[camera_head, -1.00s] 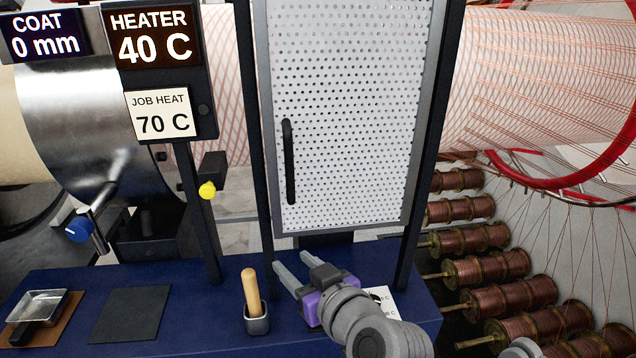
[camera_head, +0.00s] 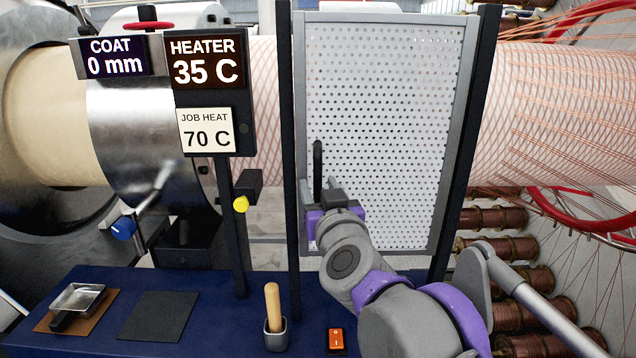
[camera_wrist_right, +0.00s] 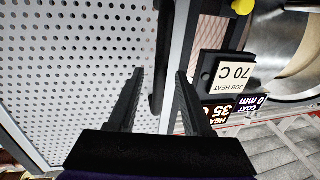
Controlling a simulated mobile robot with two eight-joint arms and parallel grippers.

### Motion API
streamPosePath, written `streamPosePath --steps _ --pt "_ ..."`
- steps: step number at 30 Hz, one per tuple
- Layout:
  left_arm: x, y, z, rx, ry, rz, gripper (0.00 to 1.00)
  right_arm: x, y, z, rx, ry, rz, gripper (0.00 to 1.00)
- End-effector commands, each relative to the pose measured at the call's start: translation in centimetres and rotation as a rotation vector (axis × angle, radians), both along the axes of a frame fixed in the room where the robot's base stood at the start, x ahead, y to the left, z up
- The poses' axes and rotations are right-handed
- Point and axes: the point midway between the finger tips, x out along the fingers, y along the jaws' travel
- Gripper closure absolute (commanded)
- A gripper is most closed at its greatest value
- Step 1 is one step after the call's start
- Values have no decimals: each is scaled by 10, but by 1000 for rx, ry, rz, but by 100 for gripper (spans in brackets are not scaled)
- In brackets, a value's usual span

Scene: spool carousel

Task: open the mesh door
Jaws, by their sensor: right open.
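The mesh door (camera_head: 390,110) is a white perforated panel in a grey frame, and it looks shut. Its black vertical bar handle (camera_head: 318,160) is near the door's left edge, with the lower end hidden behind my right gripper (camera_head: 320,202). In the right wrist view, the two dark fingers (camera_wrist_right: 160,77) are open, one on each side of the handle (camera_wrist_right: 157,100) in the picture. I cannot tell whether they touch it. The mesh door (camera_wrist_right: 70,70) fills the left of that view. My left gripper is not in view.
Dark posts (camera_head: 289,150) flank the door. A display stand (camera_head: 215,85) reads heater 35 C and job heat 70 C. A wooden-handled tool (camera_head: 272,302) stands in a holder on the blue bench (camera_head: 200,330), near an orange switch (camera_head: 336,340). Copper spools (camera_head: 500,245) are at right.

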Motion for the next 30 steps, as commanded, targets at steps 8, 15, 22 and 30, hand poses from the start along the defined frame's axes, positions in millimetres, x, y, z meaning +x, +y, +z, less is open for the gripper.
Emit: streamPosePath --steps 8,15,22,30 --pt "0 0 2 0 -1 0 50 17 3 0 0 0 0 50" --pt "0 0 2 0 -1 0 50 17 3 0 0 0 0 54" --pt "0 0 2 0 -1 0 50 17 3 0 1 0 0 95" --pt "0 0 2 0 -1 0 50 17 3 0 1 0 0 100"
